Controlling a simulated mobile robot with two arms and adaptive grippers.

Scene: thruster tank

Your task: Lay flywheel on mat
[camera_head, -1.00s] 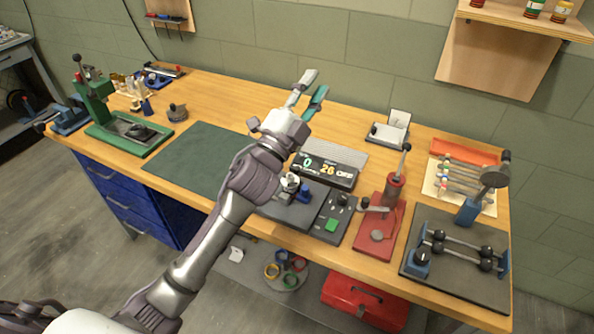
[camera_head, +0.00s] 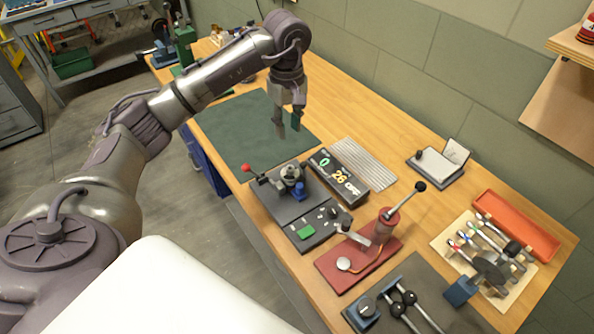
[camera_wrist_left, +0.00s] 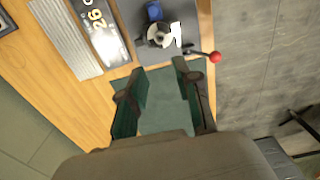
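The dark green mat (camera_head: 235,125) lies flat on the wooden bench and is bare where it shows. My left gripper (camera_head: 288,124) points down above the mat's right part, open and empty. In the left wrist view its two green-padded fingers (camera_wrist_left: 160,68) stand apart, with only mat (camera_wrist_left: 165,108) between them. A round metal part with a dark centre (camera_head: 290,174) sits on a dark fixture beside the mat; it also shows in the left wrist view (camera_wrist_left: 161,34). A grey disc (camera_head: 492,270) stands on a blue post at the right. I cannot tell which is the flywheel.
A red-knobbed lever (camera_head: 247,168) rises by the fixture near the mat. A display box (camera_head: 338,177) and a ribbed grey plate (camera_head: 363,164) lie to its right. A red lever press (camera_head: 385,230) stands farther right.

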